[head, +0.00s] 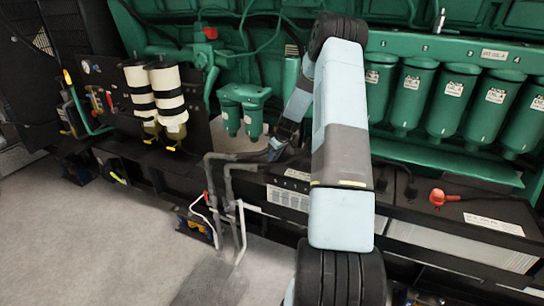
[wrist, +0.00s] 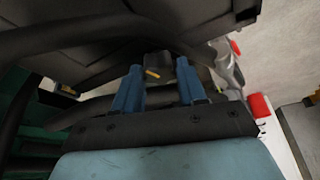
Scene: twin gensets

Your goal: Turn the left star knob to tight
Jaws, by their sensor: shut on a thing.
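In the wrist view my gripper (wrist: 158,66) shows two blue fingers, one on each side of a small dark knob (wrist: 158,64) with an orange mark on it. The fingers are closed on this knob, which I take to be the left star knob. Its star shape and how far it is turned cannot be made out. In the head view my gripper (head: 276,149) is small and low beside the battery shelf, behind my own arm. The knob is not distinguishable there. No second star knob is clear in either view.
Dark hoses (head: 225,170) run just left of my gripper. A black battery (head: 470,215) with a red terminal cover (head: 437,197) stands to the right. Green filter canisters (head: 453,98) line the engine above. Grey floor (head: 90,225) is open at the lower left.

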